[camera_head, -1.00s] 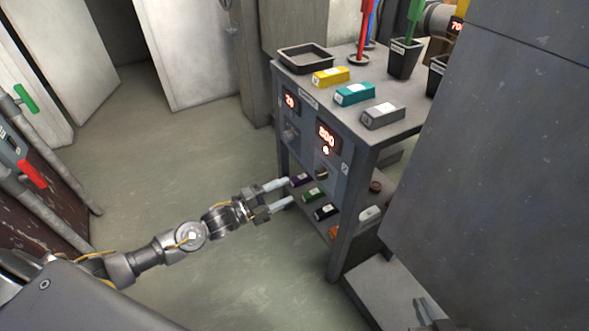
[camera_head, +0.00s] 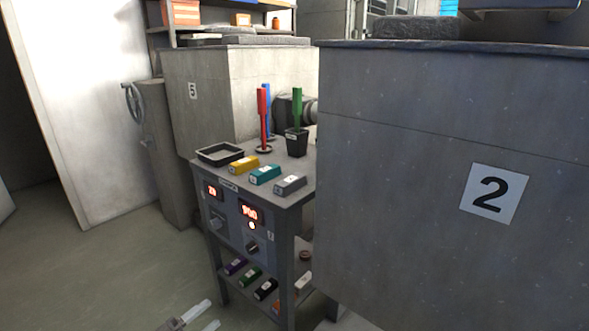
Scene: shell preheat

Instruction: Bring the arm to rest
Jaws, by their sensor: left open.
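My left gripper (camera_head: 199,318) shows only at the bottom edge, left of the workbench's lower shelf. Its two pale fingers are apart with nothing between them. The rest of the left arm is out of the picture. The metal workbench (camera_head: 300,192) stands right of and above the gripper, which looks clear of it. Its front panel (camera_head: 232,222) carries two lit red displays and knobs. My right gripper is not seen.
On the bench top are a black tray (camera_head: 220,154), yellow (camera_head: 243,164), teal (camera_head: 265,174) and grey (camera_head: 289,184) blocks, and a black cup (camera_head: 297,142). A large grey cabinet (camera_head: 420,180) marked 2 blocks the right. Open floor (camera_head: 110,270) lies left.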

